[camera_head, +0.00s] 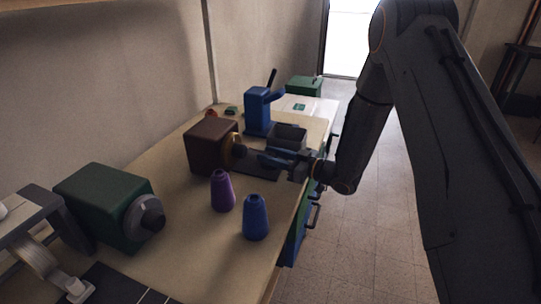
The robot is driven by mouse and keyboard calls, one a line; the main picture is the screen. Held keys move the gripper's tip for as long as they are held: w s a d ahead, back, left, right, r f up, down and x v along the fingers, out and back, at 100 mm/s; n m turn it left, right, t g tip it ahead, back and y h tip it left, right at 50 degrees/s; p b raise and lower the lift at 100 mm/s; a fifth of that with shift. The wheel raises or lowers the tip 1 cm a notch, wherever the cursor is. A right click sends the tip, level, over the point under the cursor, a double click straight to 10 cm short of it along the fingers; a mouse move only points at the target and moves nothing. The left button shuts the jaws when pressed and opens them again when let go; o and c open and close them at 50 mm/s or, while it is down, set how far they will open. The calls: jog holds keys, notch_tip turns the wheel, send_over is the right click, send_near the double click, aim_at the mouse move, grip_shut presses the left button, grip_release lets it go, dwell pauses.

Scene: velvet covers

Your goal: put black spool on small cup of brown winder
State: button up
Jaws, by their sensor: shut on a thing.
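The brown winder (212,147) stands at the middle left of the bench. A small brass-coloured cup (236,143) shows on its right face. My gripper (270,158) is to the right of the cup, with its fingers toward the winder. The spool appears apart from the cup. How well it lines up with the cup is hard to tell from this view.
A purple spool (222,192) and a blue spool (256,218) stand upright on the bench (190,235) in front of the winder. A green machine (103,205) is at left. A blue machine (258,112) and green box (304,86) are behind. Open floor lies at right.

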jog(key=o, duration=1)
jog(key=shift+f, duration=0.1)
